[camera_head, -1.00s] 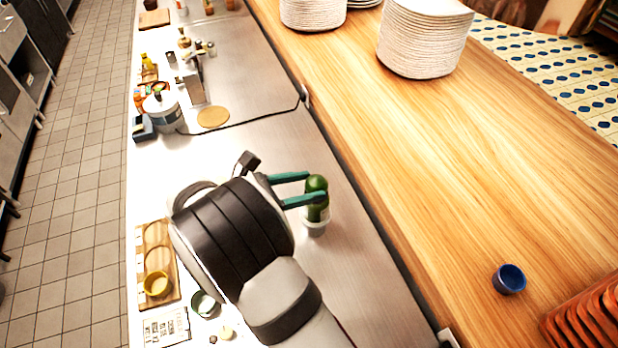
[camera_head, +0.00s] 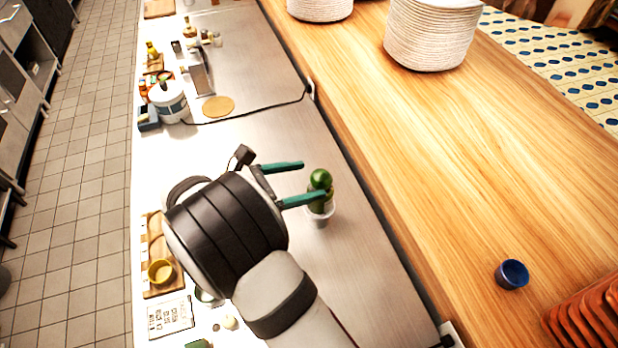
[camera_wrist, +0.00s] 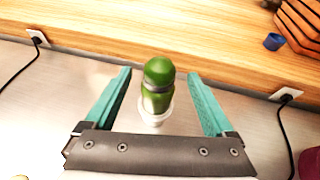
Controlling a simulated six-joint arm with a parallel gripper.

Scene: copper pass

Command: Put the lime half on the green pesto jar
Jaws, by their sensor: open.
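The green pesto jar (camera_head: 319,201) stands upright on the steel counter, with a pale cup-like ring around its foot. A dark green rounded piece, apparently the lime half (camera_head: 320,178), sits on top of the jar, dome up. In the wrist view the lime half (camera_wrist: 159,70) rests above a greyish band, with the green jar body (camera_wrist: 157,101) below. My gripper (camera_head: 313,180) is open, its teal fingers apart. In the wrist view the fingers stand either side of the jar and lime half, with visible gaps. The jar's foot is partly hidden in the head view.
A wooden ledge with plate stacks (camera_head: 432,35) and a blue cup (camera_head: 511,274) runs along the right. A white tub (camera_head: 168,101) stands farther up the counter. A wooden board with a yellow bowl (camera_head: 160,271) lies left of my arm.

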